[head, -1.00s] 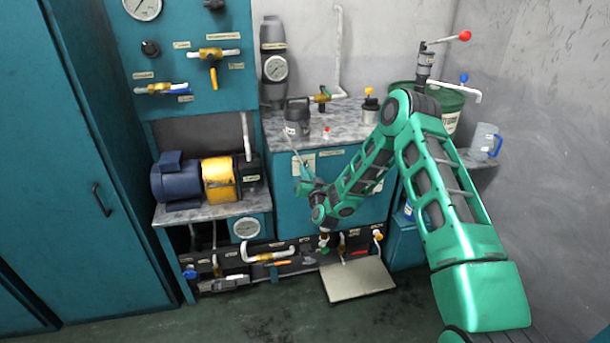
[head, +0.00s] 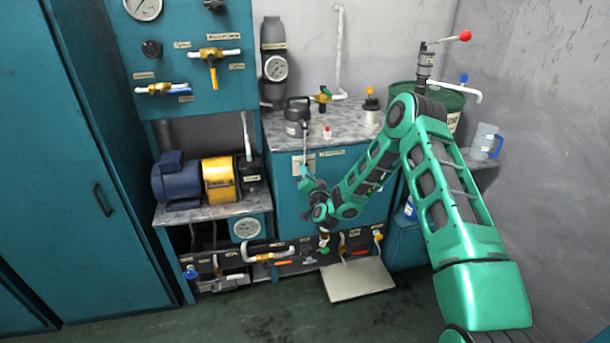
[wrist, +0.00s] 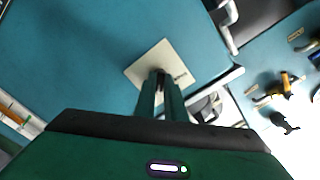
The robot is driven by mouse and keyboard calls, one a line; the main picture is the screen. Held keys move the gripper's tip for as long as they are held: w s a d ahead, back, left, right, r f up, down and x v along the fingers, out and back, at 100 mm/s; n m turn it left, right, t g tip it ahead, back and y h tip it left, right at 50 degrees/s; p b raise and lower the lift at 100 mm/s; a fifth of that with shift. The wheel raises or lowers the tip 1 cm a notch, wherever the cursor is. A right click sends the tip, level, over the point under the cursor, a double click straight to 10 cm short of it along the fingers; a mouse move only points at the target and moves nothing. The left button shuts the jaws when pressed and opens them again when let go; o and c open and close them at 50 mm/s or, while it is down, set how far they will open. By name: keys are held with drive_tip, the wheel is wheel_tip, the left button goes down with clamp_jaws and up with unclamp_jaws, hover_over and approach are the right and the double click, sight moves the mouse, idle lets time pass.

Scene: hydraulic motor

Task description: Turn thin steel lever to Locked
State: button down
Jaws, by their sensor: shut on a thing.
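A thin grey steel lever (head: 305,143) stands nearly upright in the head view, in front of the teal cabinet below the worktop. Its lower end meets my gripper (head: 304,176), which is beside a pale plate (head: 297,166) on the cabinet front. In the wrist view my gripper (wrist: 160,80) has its two green fingers close together, shut on a small dark part of the lever. The pale plate (wrist: 140,70) lies behind the fingertips. The fingers hide most of the gripped part, and the plate's lettering is too small to read.
The worktop (head: 348,118) above holds a dark pot (head: 297,113) and several fittings. A blue and yellow motor unit (head: 185,180) stands to the left. A row of pipes and valves (head: 265,256) runs below. The floor in front is clear except for a pale flat panel (head: 357,281).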

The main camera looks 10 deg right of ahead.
drive_tip(key=shift+f, duration=0.1)
drive_tip(key=c, duration=1.8)
unclamp_jaws()
drive_tip(key=shift+s, duration=0.1)
drive_tip(key=s, duration=1)
drive_tip(key=shift+s, duration=0.3)
